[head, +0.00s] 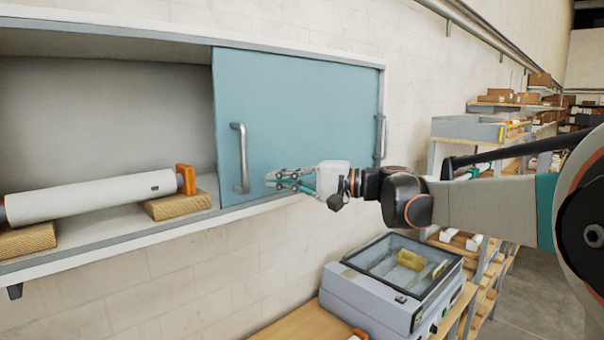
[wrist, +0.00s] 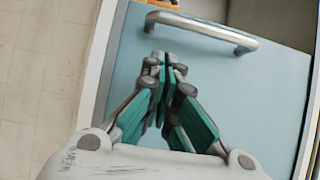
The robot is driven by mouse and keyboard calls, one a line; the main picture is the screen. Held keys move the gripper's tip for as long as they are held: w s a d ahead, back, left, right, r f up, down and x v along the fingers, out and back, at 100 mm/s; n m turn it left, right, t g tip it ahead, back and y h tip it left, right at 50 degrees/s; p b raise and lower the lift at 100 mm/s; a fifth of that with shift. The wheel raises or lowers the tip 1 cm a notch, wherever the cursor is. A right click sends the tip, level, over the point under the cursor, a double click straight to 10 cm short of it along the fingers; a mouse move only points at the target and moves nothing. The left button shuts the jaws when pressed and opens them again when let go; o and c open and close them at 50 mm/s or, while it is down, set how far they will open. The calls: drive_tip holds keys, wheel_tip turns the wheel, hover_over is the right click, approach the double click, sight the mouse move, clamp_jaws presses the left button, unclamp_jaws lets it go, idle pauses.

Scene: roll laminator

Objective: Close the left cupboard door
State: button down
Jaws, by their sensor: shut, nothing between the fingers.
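The wall cupboard (head: 110,250) has sliding blue doors. A blue door panel (head: 300,100) stands at its right side, and the cupboard's left part is open. The panel has an upright metal handle (head: 241,158) near its left edge. A second handle (head: 380,137) shows at the right end. My gripper (head: 270,180) is shut and empty, just right of the left handle, in front of the panel. In the wrist view my gripper (wrist: 163,58) points toward the handle (wrist: 203,29), with the blue panel (wrist: 255,95) behind it. I cannot tell whether the fingertips touch the panel.
In the open part a white roller (head: 95,196) with an orange end rests on wooden blocks (head: 178,204). Below stands a grey laminator (head: 375,300) with a clear lid on a wooden bench (head: 300,325). Shelves with boxes (head: 500,98) stand at the right.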

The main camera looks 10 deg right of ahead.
drive_tip(key=a, duration=0.1)
drive_tip(key=s+a, duration=0.1)
drive_tip(key=a, duration=0.1)
drive_tip(key=shift+s+p, duration=0.1)
drive_tip(key=shift+p, duration=0.25)
drive_tip(key=shift+s+a, duration=0.1)
